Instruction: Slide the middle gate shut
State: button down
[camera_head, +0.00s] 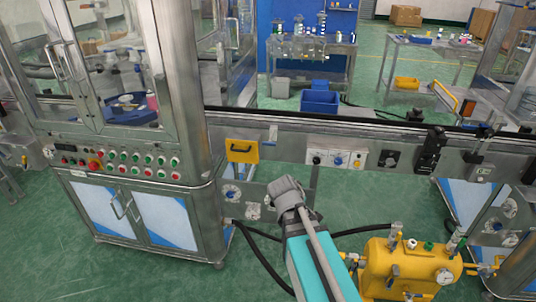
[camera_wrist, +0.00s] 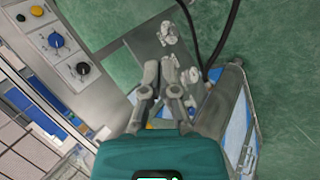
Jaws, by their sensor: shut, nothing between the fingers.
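A yellow plate with a dark handle (camera_head: 242,156) sits on the front of the conveyor rail, just right of the glazed cabinet. It may be a gate, but I cannot tell if it is the middle one or how far it is slid. My gripper (camera_wrist: 163,78) is shut and empty in the wrist view, its fingers close together. In the head view the grey end of my arm is in front of and below the rail, right of and lower than the yellow plate, apart from it. The fingertips are hidden there.
The steel cabinet (camera_head: 135,175) with buttons stands at left. Control boxes with knobs (camera_head: 338,159) and a black device (camera_head: 431,150) are mounted along the rail. A yellow tank (camera_head: 400,270) with gauge and dark hoses stands at lower right. Green floor (camera_head: 80,255) is open at front left.

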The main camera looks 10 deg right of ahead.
aim_at(269, 144)
jog(key=w+a+r+n+t+b, duration=0.3)
jog(key=w+a+n+t+b, duration=0.1)
jog(key=n, duration=0.8)
jog(key=w+a+r+n+t+b, duration=0.3)
jog(key=w+a+n+t, duration=0.4)
jog(key=n, duration=0.6)
jog(key=w+t+b, duration=0.1)
jog(key=w+t, duration=0.1)
jog(key=w, duration=0.1)
jog(key=shift+w+a, duration=0.3)
jog(key=x, duration=1.4)
jog(key=shift+d, duration=0.15)
